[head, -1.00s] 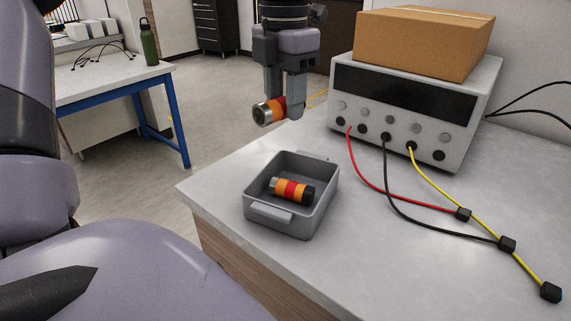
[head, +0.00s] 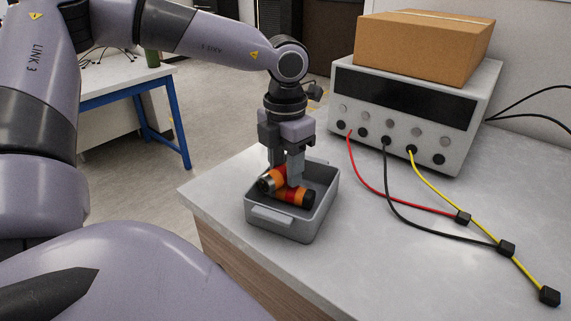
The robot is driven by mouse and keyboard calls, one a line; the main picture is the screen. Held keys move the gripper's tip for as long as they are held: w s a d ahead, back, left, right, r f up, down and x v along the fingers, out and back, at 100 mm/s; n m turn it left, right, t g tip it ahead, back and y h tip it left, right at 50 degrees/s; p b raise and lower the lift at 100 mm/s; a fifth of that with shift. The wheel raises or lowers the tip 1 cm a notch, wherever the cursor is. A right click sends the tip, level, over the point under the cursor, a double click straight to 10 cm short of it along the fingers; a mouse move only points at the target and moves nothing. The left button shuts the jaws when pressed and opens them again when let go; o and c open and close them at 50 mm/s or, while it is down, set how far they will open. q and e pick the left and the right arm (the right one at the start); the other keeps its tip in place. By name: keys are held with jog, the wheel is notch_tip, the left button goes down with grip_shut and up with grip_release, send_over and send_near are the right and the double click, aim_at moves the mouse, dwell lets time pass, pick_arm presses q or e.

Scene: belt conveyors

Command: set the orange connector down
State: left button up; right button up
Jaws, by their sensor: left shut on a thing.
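My left gripper (head: 285,172) points down over the grey tray (head: 281,228) and is shut on an orange connector (head: 271,180) with a red band and a silver end. The held connector is at the tray's opening, tilted, its far part hidden behind the fingers. A second orange connector (head: 297,195) with a red band and black end lies in the tray, just below and right of the held one. I cannot tell whether the two touch. My right gripper is not in view.
A grey instrument box (head: 405,105) with a cardboard box (head: 425,45) on top stands behind right. Red, black and yellow cables run across the bench to black plugs (head: 507,248).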

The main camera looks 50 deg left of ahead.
aim_at(285, 165)
pick_arm(q)
jog(key=shift+f+b, duration=0.35)
jog(key=shift+b, duration=0.15)
jog(key=o, duration=0.8)
jog(key=shift+r, duration=0.1)
jog(key=shift+r+p, duration=0.35)
jog(key=shift+p, duration=0.2)
notch_tip(285, 165, up, 12)
jog(key=shift+f, duration=0.1)
